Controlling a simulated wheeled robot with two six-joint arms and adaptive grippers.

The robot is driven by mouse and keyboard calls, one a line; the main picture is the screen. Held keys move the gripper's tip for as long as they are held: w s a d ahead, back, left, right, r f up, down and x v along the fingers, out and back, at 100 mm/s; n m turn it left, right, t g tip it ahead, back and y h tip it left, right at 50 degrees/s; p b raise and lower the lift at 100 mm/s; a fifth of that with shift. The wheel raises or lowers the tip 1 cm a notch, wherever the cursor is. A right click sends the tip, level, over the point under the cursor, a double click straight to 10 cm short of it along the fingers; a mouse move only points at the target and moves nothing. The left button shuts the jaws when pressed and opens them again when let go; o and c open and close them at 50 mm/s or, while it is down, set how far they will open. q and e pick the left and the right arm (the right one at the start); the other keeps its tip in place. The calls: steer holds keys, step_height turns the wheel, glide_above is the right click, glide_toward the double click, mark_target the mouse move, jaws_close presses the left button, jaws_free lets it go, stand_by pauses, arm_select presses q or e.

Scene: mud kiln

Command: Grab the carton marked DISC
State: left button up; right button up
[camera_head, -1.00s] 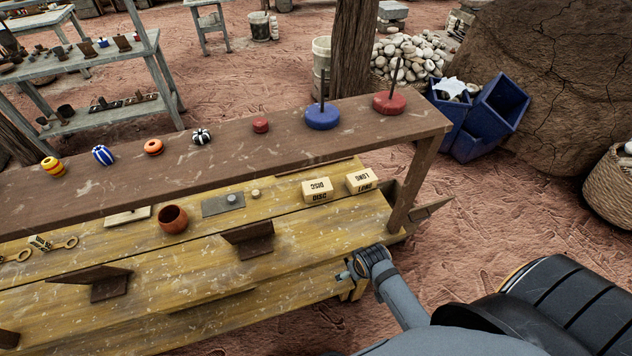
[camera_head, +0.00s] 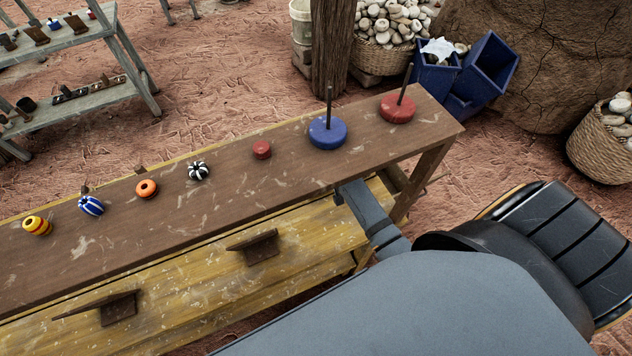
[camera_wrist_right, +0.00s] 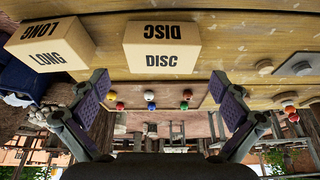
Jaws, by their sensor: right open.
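The tan carton marked DISC (camera_wrist_right: 161,50) shows in the right wrist view, with black letters on two faces. It sits on the yellow wooden shelf, just beyond my right gripper (camera_wrist_right: 160,84). The gripper is open, its purple-padded fingers apart, one to each side of the carton in the picture, and nothing is between them. I cannot tell whether a finger touches it. A similar carton marked LONG (camera_wrist_right: 48,48) stands to its left. In the head view the upper plank and my arm hide both cartons and the right gripper. My left gripper is not in view.
The brown upper plank (camera_head: 225,205) bears several small beads, a blue disc (camera_head: 327,133) and a red disc (camera_head: 397,110) with upright rods. The yellow lower shelf (camera_head: 200,275) carries brown brackets (camera_head: 258,248). Blue bins (camera_head: 488,72) stand beyond the bench's right end.

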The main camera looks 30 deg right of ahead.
steer(key=shift+w+f, duration=0.25)
steer(key=shift+f, duration=0.2)
steer(key=shift+w+f, duration=0.2)
steer(key=shift+w, duration=0.1)
steer(key=shift+p+x, duration=0.6)
steer(key=shift+x, duration=1.7)
steer(key=shift+w+f, duration=0.2)
steer(key=shift+f, duration=0.1)
steer(key=shift+s, duration=0.1)
steer(key=c, duration=0.9)
steer(key=shift+r, duration=0.1)
steer(key=shift+c, duration=0.7)
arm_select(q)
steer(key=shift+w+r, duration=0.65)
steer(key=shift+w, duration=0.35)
arm_select(e)
steer(key=shift+r, duration=0.1)
